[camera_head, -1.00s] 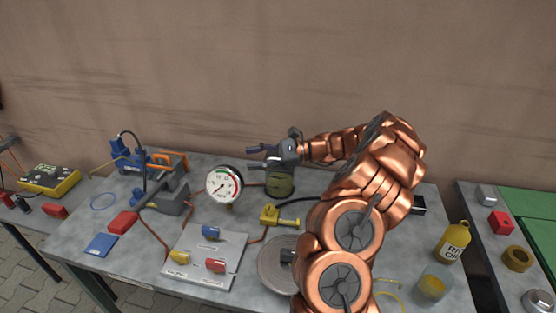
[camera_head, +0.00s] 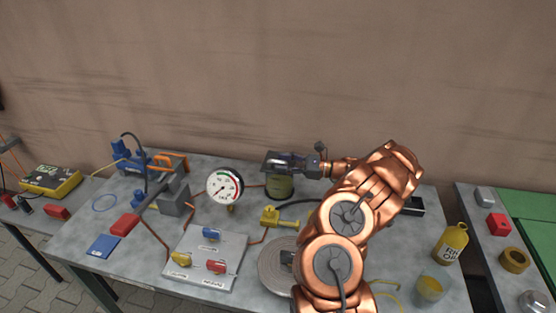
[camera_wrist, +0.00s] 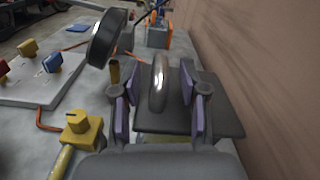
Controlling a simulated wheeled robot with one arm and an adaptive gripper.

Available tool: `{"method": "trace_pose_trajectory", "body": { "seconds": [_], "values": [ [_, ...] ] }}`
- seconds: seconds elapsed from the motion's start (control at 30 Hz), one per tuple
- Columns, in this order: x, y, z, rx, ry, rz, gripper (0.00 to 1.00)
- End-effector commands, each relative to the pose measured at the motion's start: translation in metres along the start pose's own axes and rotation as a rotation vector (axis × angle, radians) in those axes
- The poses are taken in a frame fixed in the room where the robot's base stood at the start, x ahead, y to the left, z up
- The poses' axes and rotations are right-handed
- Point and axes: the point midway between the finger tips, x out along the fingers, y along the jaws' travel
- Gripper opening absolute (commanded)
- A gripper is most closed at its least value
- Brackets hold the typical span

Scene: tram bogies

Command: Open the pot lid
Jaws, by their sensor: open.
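The pot (camera_head: 279,188) is a greenish cylinder at the back middle of the table, in the head view. Its dark flat lid (camera_wrist: 219,112) fills the middle of the wrist view, with an upright rounded metal handle (camera_wrist: 159,84) on it. My gripper (camera_wrist: 160,92) is open, its purple-padded fingers on either side of the handle with a gap to each. In the head view my gripper (camera_head: 284,163) is over the pot top and hides part of the lid. The lid appears to rest on the pot.
A round gauge (camera_head: 225,186) stands left of the pot, close to it. A yellow valve (camera_head: 272,216) sits in front, and a panel with colored switches (camera_head: 207,258) lies front left. The wall (camera_wrist: 260,70) is close behind the pot.

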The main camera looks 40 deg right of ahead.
Motion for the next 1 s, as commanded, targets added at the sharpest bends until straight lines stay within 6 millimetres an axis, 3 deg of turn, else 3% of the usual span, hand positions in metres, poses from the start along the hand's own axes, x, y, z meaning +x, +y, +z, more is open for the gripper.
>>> {"method": "trace_pose_trajectory", "body": {
  "seconds": [0.2, 0.53, 0.93, 1.0],
  "values": [
    [0.019, 0.0, 0.001, -0.001, 0.0, 0.0, 0.43],
    [0.022, -0.001, 0.0, -0.001, 0.001, -0.002, 0.43],
    [0.022, -0.001, 0.0, -0.001, 0.001, -0.003, 0.03],
    [0.022, -0.001, 0.0, -0.001, 0.001, -0.003, 0.0]
  ]
}}
